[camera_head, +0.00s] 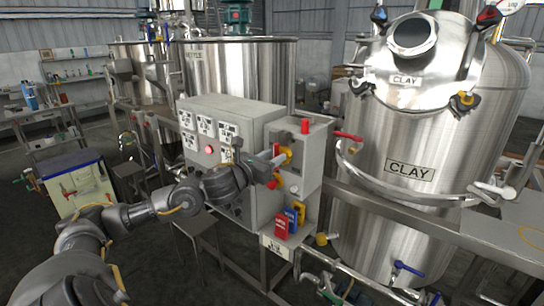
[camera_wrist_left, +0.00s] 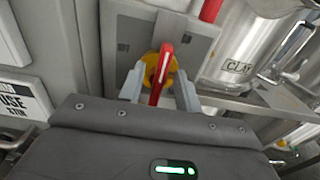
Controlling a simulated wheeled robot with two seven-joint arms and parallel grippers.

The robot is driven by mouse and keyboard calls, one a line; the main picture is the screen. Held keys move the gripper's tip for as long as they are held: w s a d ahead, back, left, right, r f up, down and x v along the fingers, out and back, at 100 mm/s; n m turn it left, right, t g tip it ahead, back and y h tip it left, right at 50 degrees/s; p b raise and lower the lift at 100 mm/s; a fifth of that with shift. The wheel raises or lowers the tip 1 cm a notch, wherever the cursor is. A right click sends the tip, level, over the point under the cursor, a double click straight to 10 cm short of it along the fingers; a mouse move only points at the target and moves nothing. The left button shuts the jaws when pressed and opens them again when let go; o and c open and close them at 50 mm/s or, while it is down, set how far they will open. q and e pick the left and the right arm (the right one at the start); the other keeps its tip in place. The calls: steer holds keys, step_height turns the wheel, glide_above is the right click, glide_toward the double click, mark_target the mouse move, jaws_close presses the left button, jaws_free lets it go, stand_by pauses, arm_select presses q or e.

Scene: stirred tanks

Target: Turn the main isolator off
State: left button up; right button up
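The main isolator, a yellow disc with a red handle, is on the front of a grey box (camera_head: 312,158). In the left wrist view the red handle (camera_wrist_left: 161,72) stands nearly upright, tilted slightly, on the yellow disc (camera_wrist_left: 151,62). In the head view the isolator (camera_head: 287,154) is partly hidden by my gripper. My left gripper (camera_head: 274,168) is at the isolator. In the wrist view its two pale fingers (camera_wrist_left: 160,84) are apart, one on each side of the handle, with visible gaps; contact is not clear. My right gripper is not in view.
Red (camera_head: 281,227), blue (camera_head: 291,219) and yellow padlock-like items sit below the box. A grey control cabinet (camera_head: 262,125) adjoins it on the left. A red lever (camera_head: 349,136) and a steel CLAY tank (camera_head: 440,135) with a railing stand to the right.

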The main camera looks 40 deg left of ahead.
arm_select(q)
steer(key=shift+c, duration=0.2)
jaws_close()
